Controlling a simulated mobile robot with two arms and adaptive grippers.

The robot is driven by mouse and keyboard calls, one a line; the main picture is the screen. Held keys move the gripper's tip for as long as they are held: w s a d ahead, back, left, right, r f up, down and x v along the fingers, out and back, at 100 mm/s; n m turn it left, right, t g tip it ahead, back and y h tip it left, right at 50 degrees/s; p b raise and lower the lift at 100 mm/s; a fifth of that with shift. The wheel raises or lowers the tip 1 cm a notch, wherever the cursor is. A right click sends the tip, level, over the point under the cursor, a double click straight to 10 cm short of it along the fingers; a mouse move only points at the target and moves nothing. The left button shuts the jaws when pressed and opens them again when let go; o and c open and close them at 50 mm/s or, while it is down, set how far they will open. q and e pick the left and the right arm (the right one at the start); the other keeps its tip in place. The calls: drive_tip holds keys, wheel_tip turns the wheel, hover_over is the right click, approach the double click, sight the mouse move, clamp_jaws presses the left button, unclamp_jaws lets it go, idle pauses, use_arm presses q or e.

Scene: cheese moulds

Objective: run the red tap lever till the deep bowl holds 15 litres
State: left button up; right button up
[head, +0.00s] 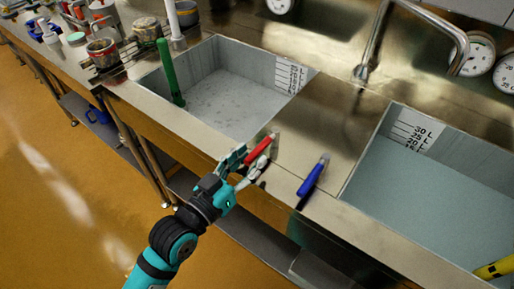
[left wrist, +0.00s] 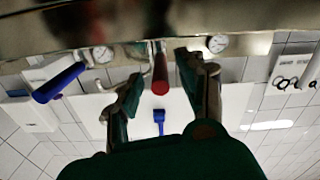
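The red tap lever (head: 259,148) sits on the counter's front edge, between two sunk bowls. It also shows in the left wrist view (left wrist: 160,75), between my fingers. My left gripper (head: 250,157) is open around the red lever, with a gap on each side in the left wrist view (left wrist: 158,75). The left bowl (head: 228,98) has a speckled grey bottom and a litre scale (head: 290,75); I cannot tell its water level. The right bowl (head: 425,190) holds pale blue liquid, its surface near the lower marks of its scale (head: 411,135). My right gripper is out of view.
A blue lever (head: 313,175) stands just right of the red one. A green stick (head: 170,72) leans in the left bowl. A yellow-black object (head: 495,268) is at the lower right. Pots (head: 103,52) stand far left.

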sight(272, 137)
use_arm(q)
drive_tip(key=shift+x, duration=1.55)
clamp_jaws()
